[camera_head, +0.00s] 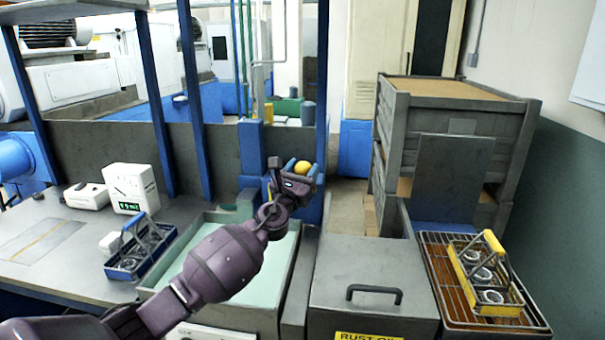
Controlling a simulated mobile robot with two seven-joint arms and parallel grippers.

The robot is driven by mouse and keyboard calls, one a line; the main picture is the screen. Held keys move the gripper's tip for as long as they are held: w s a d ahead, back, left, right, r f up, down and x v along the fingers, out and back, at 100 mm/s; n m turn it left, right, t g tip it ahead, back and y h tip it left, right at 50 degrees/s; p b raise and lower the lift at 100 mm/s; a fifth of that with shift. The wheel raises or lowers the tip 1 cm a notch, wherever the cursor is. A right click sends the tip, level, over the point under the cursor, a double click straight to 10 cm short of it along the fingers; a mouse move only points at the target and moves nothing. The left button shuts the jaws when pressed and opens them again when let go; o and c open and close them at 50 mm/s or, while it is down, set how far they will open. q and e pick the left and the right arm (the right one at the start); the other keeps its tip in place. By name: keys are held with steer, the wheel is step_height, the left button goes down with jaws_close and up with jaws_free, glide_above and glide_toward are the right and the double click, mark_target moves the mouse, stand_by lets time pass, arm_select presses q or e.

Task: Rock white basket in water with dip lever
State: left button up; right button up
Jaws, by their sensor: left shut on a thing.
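My left gripper (294,172) reaches in from the lower left, over the water tank (196,217), to its far right corner. It is shut on the dip lever, whose yellow ball knob (302,167) shows between the fingers. The tank holds pale green water. My forearm covers much of the tank, and I cannot make out a white basket in the part that shows. My right gripper is not in view.
A blue-handled basket (140,248) of rings stands on the left bench. A yellow basket (484,275) with rings sits on a rack tray at the right. A lidded rust oil box (370,275) stands between tank and tray. Blue posts (195,100) rise behind the bench.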

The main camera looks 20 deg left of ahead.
arm_select(q)
steer(key=o, duration=1.2)
steer(key=shift+w+a+r, duration=0.1)
steer(key=shift+r, duration=0.2)
steer(key=shift+o, duration=0.2)
steer(key=shift+f, duration=0.1)
steer(key=shift+s+f, duration=0.3)
steer(key=shift+s, duration=0.2)
steer(key=v, duration=0.9)
steer(key=shift+s, duration=0.4)
